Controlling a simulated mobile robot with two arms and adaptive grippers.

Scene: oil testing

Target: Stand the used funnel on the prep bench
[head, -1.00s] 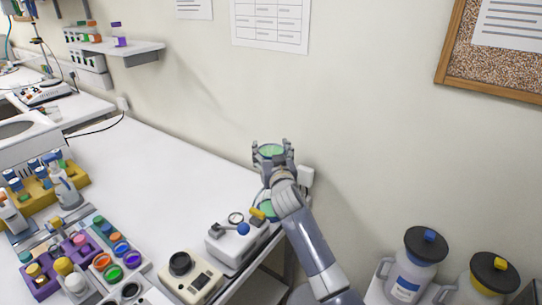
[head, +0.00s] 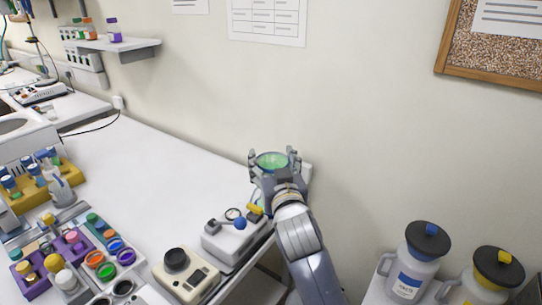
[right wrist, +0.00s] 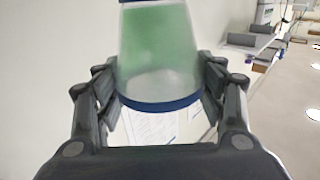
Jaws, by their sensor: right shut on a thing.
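My right gripper (head: 272,163) is shut on the funnel (head: 272,160), which shows as a green round opening between the fingers. In the right wrist view the funnel (right wrist: 158,50) is a translucent, green-tinted cone with a blue rim, held between both fingers (right wrist: 160,98). The gripper holds it over the right end of the white prep bench (head: 165,160), close to the wall. The height above the bench is hard to tell. My left gripper is not in view.
A white device with a blue knob (head: 240,224) and a beige meter (head: 185,275) stand at the bench's right edge. Colourful racks and bottles fill the left front. The bench middle is clear. Two jugs (head: 414,262) (head: 485,280) stand at lower right.

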